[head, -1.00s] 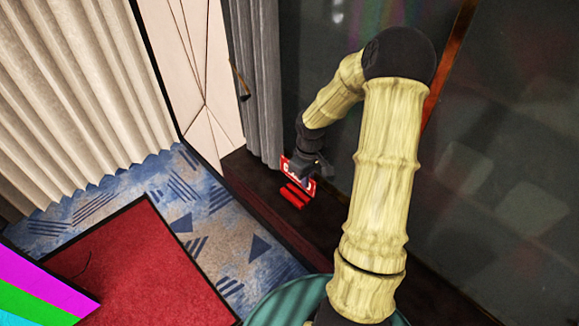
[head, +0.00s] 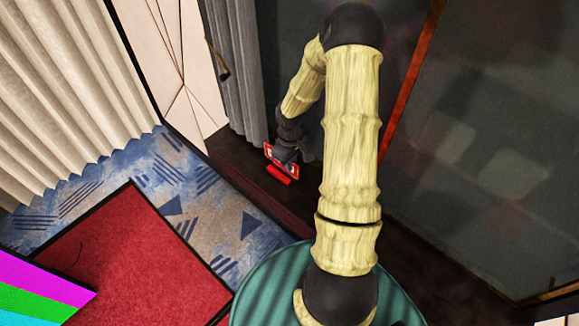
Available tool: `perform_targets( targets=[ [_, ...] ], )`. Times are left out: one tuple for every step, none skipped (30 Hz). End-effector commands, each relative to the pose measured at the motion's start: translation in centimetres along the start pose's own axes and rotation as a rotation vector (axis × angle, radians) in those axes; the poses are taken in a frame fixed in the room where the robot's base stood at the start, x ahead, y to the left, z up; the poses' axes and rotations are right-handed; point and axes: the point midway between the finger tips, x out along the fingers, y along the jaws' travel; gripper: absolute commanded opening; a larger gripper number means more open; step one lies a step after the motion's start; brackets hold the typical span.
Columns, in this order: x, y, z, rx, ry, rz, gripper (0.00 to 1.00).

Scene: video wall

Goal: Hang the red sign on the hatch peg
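The red sign (head: 268,152) with white lettering stands on the dark ledge at the foot of the dark glass wall. A red block (head: 279,175) lies just in front of it; I cannot tell whether it is the sign's stand. My gripper (head: 285,158) is at the sign and covers much of its face. The fingers are small and dark, so I cannot tell whether they are open or shut on it. A small dark fitting (head: 222,72) with a brass-coloured part sticks out beside the cream panel; I cannot tell whether it is the hatch peg.
A grey curtain (head: 236,85) hangs between the cream panel (head: 155,50) and the glass wall. A pleated cream curtain (head: 65,95) is at the left. Red carpet (head: 140,265) lies on the blue patterned floor. The dark ledge (head: 240,172) runs along the glass.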

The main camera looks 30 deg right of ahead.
Motion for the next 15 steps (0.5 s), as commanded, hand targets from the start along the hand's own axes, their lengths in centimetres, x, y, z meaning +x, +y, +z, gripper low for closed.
perform_targets(
  targets=[
    [0.1,0.0,-0.1,0.000,0.001,0.001,0.00],
    [0.2,0.1,-0.1,0.000,0.001,0.002,0.00],
    [0.2,0.1,0.0,0.000,0.002,0.002,0.00],
    [0.2,0.1,-0.1,0.000,0.002,0.002,0.00],
    [0.2,0.1,0.0,0.000,0.002,0.002,0.00],
    [0.2,0.1,0.0,0.000,0.002,0.002,0.00],
    [0.2,0.1,0.0,0.000,0.002,0.002,0.00],
    [0.2,0.1,0.0,0.000,0.001,0.002,0.00],
    [0.2,0.1,0.0,0.000,0.001,0.001,0.00],
    [0.4,0.1,0.0,-0.001,0.000,0.001,0.00],
    [0.6,0.0,0.0,-0.001,-0.001,0.001,0.00],
    [0.9,0.0,0.0,-0.002,-0.002,0.000,0.00],
    [1.3,-0.1,0.0,-0.002,-0.003,-0.001,0.00],
    [1.7,-0.1,0.0,-0.002,-0.002,-0.001,0.00],
    [2.3,-0.1,0.1,-0.003,-0.004,-0.001,0.00]
  ],
)
